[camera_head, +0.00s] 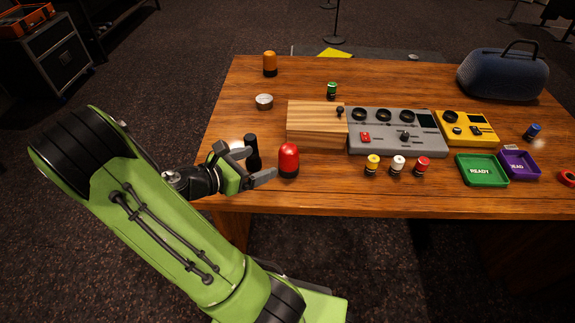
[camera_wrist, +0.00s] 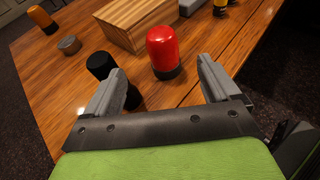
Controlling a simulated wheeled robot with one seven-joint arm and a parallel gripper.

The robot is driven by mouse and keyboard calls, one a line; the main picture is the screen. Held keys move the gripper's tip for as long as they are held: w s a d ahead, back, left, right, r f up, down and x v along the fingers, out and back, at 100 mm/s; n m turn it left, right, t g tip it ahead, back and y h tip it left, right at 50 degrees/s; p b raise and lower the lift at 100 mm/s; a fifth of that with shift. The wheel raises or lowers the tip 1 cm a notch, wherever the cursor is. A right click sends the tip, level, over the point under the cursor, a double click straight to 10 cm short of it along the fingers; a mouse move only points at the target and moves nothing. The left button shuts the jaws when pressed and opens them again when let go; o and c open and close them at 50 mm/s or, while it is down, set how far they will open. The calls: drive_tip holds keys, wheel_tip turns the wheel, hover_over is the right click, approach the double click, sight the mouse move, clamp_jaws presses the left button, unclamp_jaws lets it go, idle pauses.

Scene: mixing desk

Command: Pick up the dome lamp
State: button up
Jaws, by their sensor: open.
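A red dome lamp (camera_head: 288,160) with a dark base stands upright near the front edge of the wooden table. It also shows in the wrist view (camera_wrist: 162,48), ahead of my gripper and between the lines of its fingers. An orange dome lamp (camera_head: 270,63) stands at the back left of the table and shows at the top left of the wrist view (camera_wrist: 43,19). My gripper (camera_head: 260,166) is open and empty, just left of the red lamp, with its fingers pointing towards it. In the wrist view my gripper (camera_wrist: 160,70) shows both fingers spread apart.
A black cylinder (camera_head: 252,155) stands close beside my gripper's far finger. A wooden block (camera_head: 316,115) and a grey mixer (camera_head: 385,142) lie behind the red lamp. Yellow (camera_head: 373,166), white and red small cans stand to its right. A round tin (camera_head: 264,101) sits farther back.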

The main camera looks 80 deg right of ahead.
sight(293, 152)
drive_tip(key=b+x, duration=0.4)
drive_tip(key=x, duration=0.9)
drive_tip(key=shift+s+d+f, duration=0.15)
drive_tip(key=shift+s+d, duration=0.05)
drive_tip(key=shift+s, duration=0.1)
drive_tip(key=c, duration=1.2)
